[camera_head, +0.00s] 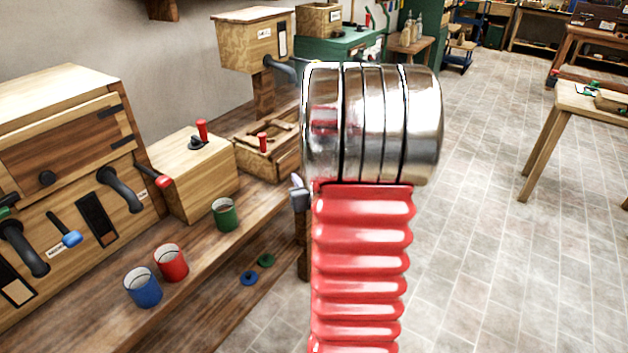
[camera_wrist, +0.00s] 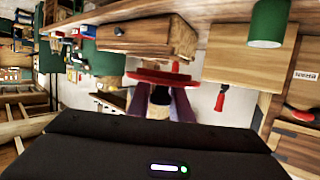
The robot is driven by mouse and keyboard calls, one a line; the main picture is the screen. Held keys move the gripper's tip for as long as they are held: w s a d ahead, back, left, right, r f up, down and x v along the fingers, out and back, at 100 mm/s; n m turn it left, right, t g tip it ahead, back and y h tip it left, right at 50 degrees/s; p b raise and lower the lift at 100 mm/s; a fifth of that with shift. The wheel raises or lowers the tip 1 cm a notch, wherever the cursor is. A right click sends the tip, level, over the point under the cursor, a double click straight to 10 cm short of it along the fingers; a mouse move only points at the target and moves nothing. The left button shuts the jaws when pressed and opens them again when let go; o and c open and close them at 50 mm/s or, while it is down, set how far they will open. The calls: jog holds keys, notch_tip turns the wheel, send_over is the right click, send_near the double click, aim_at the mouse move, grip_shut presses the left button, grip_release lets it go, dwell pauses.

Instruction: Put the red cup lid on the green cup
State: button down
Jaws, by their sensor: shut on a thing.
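The green cup (camera_head: 225,216) stands upright on the wooden bench in the head view. It also shows in the wrist view (camera_wrist: 267,24), at the top right. My gripper (camera_wrist: 160,94) is shut on the red cup lid (camera_wrist: 158,77), which appears edge-on as a red strip across the fingertips. In the wrist view the lid is left of and below the green cup, clearly apart from it. In the head view my arm hides the lid and most of my gripper.
A red cup (camera_head: 171,263) and a blue cup (camera_head: 143,287) stand left of the green cup. A green lid (camera_head: 266,260) and a blue lid (camera_head: 249,278) lie near the bench's front edge. A wooden box with a red lever (camera_head: 196,180) stands behind the green cup.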

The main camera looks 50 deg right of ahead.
jog(key=w+a+n+y, duration=0.2)
jog(key=w+a, duration=0.3)
jog(key=a, duration=0.9)
jog(key=w+a+n+t+y, duration=0.1)
jog(key=w+a, duration=0.5)
jog(key=a, duration=0.8)
jog(key=w+a+n+t+y, duration=0.1)
jog(key=w+a+n+y, duration=0.2)
jog(key=a, duration=1.1)
jog(key=w+y, duration=0.1)
jog(key=w, duration=0.2)
jog(key=shift+f+y, duration=0.4)
jog(key=shift+w+d, duration=0.1)
